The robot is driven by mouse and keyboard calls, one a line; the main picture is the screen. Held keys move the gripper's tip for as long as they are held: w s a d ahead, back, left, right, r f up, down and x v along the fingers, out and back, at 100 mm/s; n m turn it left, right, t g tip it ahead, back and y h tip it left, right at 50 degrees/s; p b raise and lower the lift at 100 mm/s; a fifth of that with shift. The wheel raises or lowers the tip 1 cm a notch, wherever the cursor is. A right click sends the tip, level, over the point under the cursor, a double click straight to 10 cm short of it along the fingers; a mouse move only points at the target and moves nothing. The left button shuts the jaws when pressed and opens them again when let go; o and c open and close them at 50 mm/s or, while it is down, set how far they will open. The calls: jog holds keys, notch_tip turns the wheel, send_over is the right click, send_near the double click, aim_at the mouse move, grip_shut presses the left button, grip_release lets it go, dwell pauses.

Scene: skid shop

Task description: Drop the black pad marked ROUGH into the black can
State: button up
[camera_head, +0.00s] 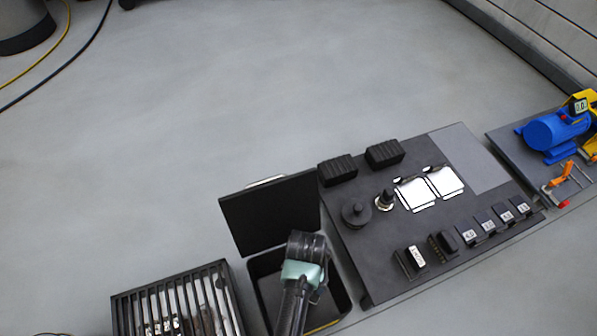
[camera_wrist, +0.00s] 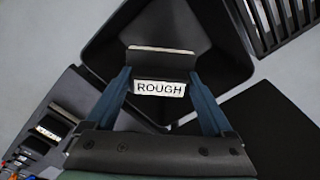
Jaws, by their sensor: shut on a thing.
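The black pad (camera_wrist: 161,66) with its white ROUGH label is between the two blue-grey fingers of my gripper (camera_wrist: 160,84) in the wrist view, and my gripper is shut on it. The black can (camera_head: 265,270) is an open square bin, with its lid (camera_head: 270,212) standing up at the back. In the wrist view the can (camera_wrist: 215,28) lies below and beyond the held pad, its inside dark. In the head view my gripper (camera_head: 308,248) is over the can's opening, and the arm hides the pad.
A black bench mat (camera_head: 350,262) to the right bears two white sheets (camera_head: 428,188), several labelled blocks (camera_head: 487,226), a slotted holder and black knobs. A black slatted crate (camera_head: 170,285) stands left of the can. A blue motor (camera_head: 556,132) sits far right.

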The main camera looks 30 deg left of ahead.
jog(key=shift+f+b, duration=0.95)
jog(key=shift+f, duration=0.3)
jog(key=o, duration=1.1)
jog(key=shift+c, duration=0.2)
notch_tip(320, 180, up, 13)
jog(key=p, duration=0.8)
